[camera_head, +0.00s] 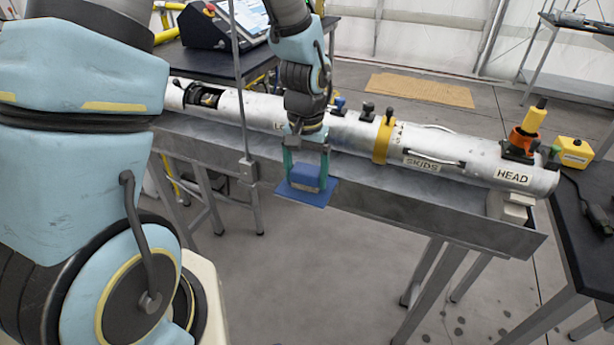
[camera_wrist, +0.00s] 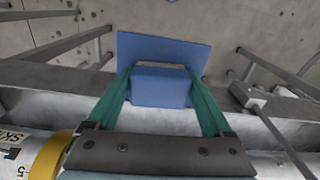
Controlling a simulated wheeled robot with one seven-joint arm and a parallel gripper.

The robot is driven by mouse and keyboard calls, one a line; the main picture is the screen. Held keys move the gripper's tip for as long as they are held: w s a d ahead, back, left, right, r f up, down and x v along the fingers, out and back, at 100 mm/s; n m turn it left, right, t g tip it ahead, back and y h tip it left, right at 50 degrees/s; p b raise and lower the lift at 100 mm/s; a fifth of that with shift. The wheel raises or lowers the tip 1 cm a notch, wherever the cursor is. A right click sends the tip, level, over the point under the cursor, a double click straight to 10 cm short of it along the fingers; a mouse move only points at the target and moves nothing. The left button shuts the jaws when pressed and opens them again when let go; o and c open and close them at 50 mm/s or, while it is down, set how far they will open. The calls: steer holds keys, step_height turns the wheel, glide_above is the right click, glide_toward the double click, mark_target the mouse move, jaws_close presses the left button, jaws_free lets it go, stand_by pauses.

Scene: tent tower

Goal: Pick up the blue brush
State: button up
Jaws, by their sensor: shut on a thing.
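The blue brush (camera_head: 306,191) has a flat blue plate with a blocky blue part on top of it. My gripper (camera_head: 306,172) is shut on the blocky part, with one green finger on each side. The brush hangs in front of the metal trough's front wall, clear of the floor. In the wrist view the brush (camera_wrist: 160,85) sits between the fingertips of my gripper (camera_wrist: 160,82), with its plate beyond them. The plate's underside is hidden.
A long silver cylinder (camera_head: 345,132) marked SKIDS and HEAD lies along the metal trough (camera_head: 425,200) behind the brush. A thin grey post (camera_head: 241,90) stands left of my gripper. A dark table (camera_head: 585,230) is at right. Open floor lies in front.

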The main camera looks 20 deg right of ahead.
mark_target(306, 171)
steer(key=shift+c, duration=1.1)
step_height(306, 171, up, 10)
steer(key=shift+r+b, duration=0.1)
steer(key=shift+b, duration=0.8)
